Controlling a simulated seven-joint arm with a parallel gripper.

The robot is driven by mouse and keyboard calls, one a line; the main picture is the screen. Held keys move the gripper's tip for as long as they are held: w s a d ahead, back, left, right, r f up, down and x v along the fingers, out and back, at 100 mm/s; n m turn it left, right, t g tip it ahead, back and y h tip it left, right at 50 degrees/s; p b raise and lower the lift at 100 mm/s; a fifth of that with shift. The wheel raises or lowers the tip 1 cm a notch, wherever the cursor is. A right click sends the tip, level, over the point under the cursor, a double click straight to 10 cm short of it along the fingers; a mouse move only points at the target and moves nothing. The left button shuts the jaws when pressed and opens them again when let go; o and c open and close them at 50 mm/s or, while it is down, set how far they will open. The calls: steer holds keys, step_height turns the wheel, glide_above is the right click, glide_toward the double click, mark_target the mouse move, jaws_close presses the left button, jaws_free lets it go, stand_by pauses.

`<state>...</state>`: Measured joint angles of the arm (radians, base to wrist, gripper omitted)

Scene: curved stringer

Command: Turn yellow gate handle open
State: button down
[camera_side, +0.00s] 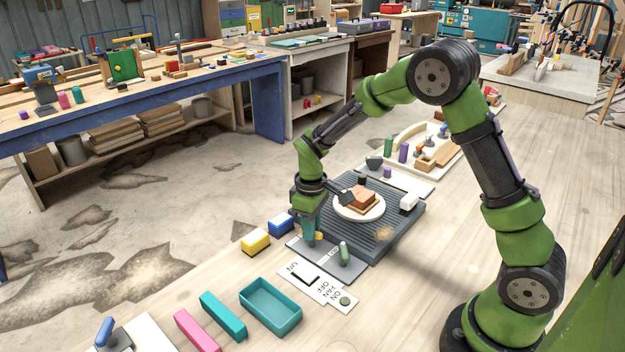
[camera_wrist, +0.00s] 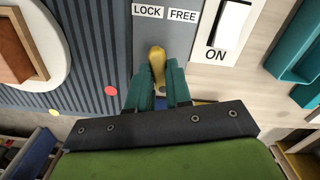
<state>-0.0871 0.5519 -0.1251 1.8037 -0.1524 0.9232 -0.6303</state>
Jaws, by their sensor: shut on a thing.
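The yellow gate handle (camera_wrist: 157,54) stands out between my gripper's teal fingers in the wrist view. Its rounded end points up the picture, toward the gap between the LOCK label (camera_wrist: 149,11) and the FREE label (camera_wrist: 183,15), a little nearer LOCK. My gripper (camera_wrist: 158,76) is shut on the handle, one finger on each side. The handle's base is hidden by the fingers. In the side view my gripper (camera_side: 309,238) is low over the grey panel (camera_side: 325,262), and only a bit of yellow (camera_side: 319,236) shows beside it.
A ridged grey deck (camera_side: 402,230) adjoins the panel and bears a white plate (camera_side: 345,213) with brown blocks. A switch card (camera_side: 303,278), a teal tray (camera_side: 270,305) and yellow (camera_side: 255,241) and blue (camera_side: 281,224) blocks lie nearby.

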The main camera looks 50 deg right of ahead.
steer(key=m, duration=1.2)
steer(key=shift+r, duration=0.1)
steer(key=shift+m, duration=0.3)
stand_by(0.3)
steer(key=c, duration=1)
jaws_free()
steer(key=shift+c, duration=0.2)
step_height(320, 180, up, 17)
